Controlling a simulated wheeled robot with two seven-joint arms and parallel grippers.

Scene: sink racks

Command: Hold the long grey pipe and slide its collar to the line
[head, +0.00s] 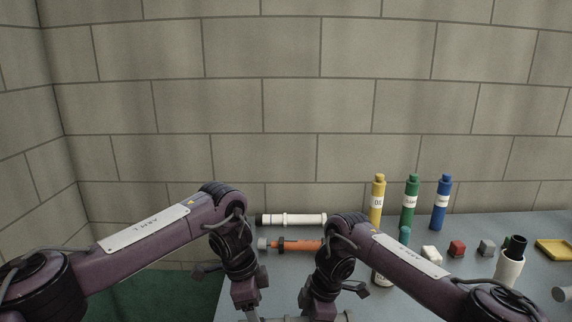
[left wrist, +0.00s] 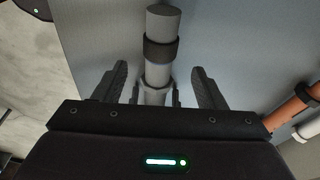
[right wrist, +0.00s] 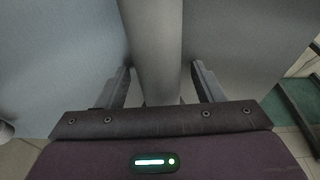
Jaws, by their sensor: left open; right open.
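The long grey pipe (left wrist: 160,77) lies lengthwise between the fingers of my left gripper (left wrist: 157,68). A dark collar (left wrist: 160,50) sits around it near its far end in the left wrist view. A thin blue line shows at the collar's near edge. In the right wrist view the pipe (right wrist: 152,40) runs between the open fingers of my right gripper (right wrist: 161,66). Both grippers are open, with gaps beside the pipe. In the head view only a sliver of the pipe shows at the bottom edge, and my arms hide much of it.
Behind my arms lie a white pipe (head: 295,220) and an orange pipe (head: 298,246). Yellow (head: 377,204), green (head: 410,203) and blue (head: 441,204) bottles stand at the back. Small blocks, a white cup (head: 508,271) and a yellow tray (head: 553,249) are on the right.

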